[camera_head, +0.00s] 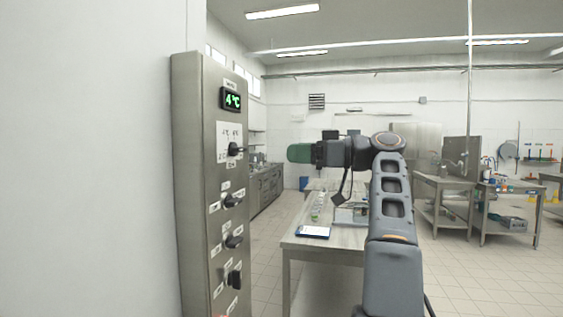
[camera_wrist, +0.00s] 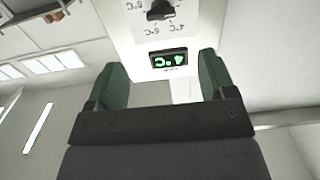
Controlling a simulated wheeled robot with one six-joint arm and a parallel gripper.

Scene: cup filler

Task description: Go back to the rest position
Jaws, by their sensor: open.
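My gripper (camera_head: 302,153) has green fingers and is raised in the middle of the head view, pointing left toward a steel control panel (camera_head: 195,190). In the wrist view my gripper (camera_wrist: 165,75) shows its two green fingers spread apart with nothing between them. The panel's display (camera_head: 231,100) reads 4 °C in green; it also shows upside down in the wrist view (camera_wrist: 169,58), beyond the gap between the fingers. A black knob (camera_head: 235,149) sits below the display, and it shows in the wrist view (camera_wrist: 160,10). The gripper is apart from the panel.
More black knobs (camera_head: 233,201) run down the panel. Steel tables (camera_head: 445,185) stand at the right. Tiled floor (camera_head: 470,270) is clear at the front right.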

